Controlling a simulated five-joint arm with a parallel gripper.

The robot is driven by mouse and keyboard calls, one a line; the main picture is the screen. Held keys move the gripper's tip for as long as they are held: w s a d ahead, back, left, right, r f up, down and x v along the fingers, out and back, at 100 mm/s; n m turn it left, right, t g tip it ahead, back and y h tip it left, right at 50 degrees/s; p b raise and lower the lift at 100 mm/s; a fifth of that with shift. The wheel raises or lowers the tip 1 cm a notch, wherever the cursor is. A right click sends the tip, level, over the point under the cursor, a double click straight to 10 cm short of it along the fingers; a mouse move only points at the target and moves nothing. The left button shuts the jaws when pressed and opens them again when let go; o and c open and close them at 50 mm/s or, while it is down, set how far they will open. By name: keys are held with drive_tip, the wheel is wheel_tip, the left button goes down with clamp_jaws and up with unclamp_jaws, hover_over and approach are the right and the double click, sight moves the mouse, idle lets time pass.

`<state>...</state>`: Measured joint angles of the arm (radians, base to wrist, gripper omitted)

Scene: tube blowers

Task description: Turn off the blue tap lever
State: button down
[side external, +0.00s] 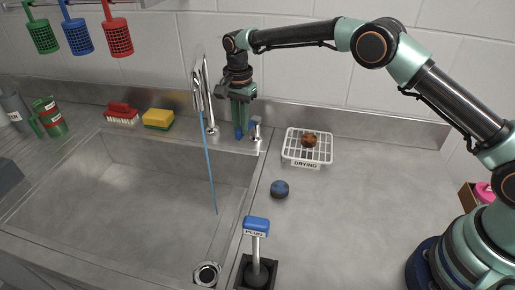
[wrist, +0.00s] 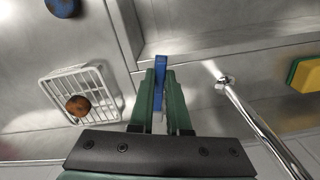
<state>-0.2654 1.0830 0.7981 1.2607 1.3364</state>
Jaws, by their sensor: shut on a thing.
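The blue tap lever (wrist: 160,63) sits between my fingertips in the wrist view, its end showing just past them. My gripper (wrist: 159,82) is shut on it. In the side external view my gripper (side external: 241,117) points down behind the sink's right end, and blue of the lever (side external: 239,133) shows at its fingers. The fingers hide most of the lever. The chrome spout (side external: 206,92) stands just left of my gripper, and a blue stream of water (side external: 209,165) runs from it into the sink.
The sink basin (side external: 95,185) lies left. A white drying rack (side external: 293,157) holding a brown ball (side external: 309,140) stands right of the tap. A dark blue ball (side external: 279,188) and a blue-topped plug (side external: 256,226) are nearer. A yellow sponge (side external: 158,117) lies behind the basin.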

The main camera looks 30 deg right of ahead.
idle(0.7)
drive_tip(key=shift+s+d+r+n, duration=0.1)
drive_tip(key=shift+s+d+n, duration=0.35)
drive_tip(key=shift+n, duration=0.4)
drive_tip(key=shift+s+d+n, duration=0.35)
drive_tip(key=shift+s+n, duration=0.15)
drive_tip(key=shift+n, duration=0.35)
drive_tip(key=c, duration=0.9)
unclamp_jaws()
wheel_tip(320, 180, up, 12)
drive_tip(key=shift+r, duration=0.1)
